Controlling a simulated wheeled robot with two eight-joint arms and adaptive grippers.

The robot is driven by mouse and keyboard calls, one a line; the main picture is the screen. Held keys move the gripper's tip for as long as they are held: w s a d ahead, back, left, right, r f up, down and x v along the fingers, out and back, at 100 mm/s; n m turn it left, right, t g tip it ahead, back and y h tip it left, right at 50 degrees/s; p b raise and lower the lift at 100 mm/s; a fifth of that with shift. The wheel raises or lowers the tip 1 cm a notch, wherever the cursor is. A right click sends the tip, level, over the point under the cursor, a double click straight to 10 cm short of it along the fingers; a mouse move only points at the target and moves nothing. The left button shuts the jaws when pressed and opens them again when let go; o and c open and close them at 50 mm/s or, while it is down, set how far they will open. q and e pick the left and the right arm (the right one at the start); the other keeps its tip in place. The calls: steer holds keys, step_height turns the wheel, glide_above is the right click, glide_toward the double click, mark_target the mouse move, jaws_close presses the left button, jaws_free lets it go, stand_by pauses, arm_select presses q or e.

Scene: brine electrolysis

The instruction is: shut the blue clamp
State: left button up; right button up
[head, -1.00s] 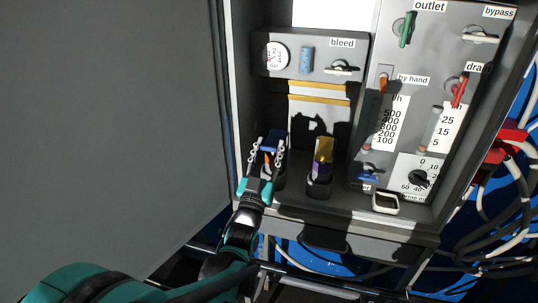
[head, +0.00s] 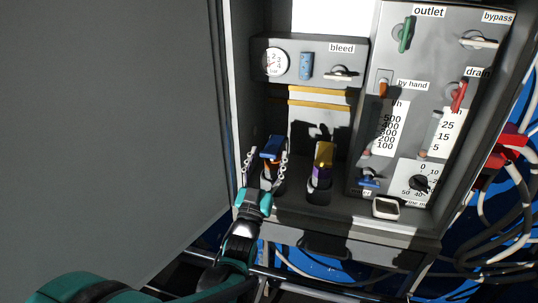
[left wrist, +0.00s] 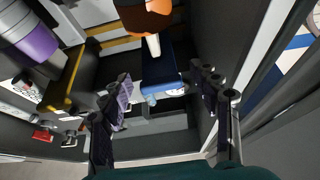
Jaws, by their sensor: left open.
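The blue clamp (head: 272,147) stands at the lower left inside the grey cabinet, with an orange part at it. In the left wrist view its blue part (left wrist: 157,66) shows beyond and between my finger tips, beside an orange piece with a pale tip. My left gripper (head: 266,168) is open in front of the clamp, with one finger at either side; I see no grip on it. The fingers also show in the left wrist view (left wrist: 164,88). I cannot tell whether the clamp is fully shut. My right gripper is not in view.
A yellow and purple clamp (head: 322,160) stands close to the right. Right of it is a panel with valves, scales and a dial (head: 420,180). A white-rimmed cup (head: 385,207) sits at the front ledge. The cabinet's left wall is close to my left gripper.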

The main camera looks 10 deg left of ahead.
arm_select(q)
steer(key=v, duration=1)
steer(key=shift+s, duration=0.35)
steer(key=shift+f, duration=0.15)
step_height(320, 180, down, 10)
steer(key=g+b, duration=0.2)
steer(key=g, duration=0.5)
steer(key=s+a+f+g+b, duration=0.1)
steer(key=s+f+g, duration=0.8)
steer(key=s, duration=0.6)
steer(key=shift+f+y, duration=0.4)
steer(key=shift+f, duration=0.15)
steer(key=shift+a, duration=0.15)
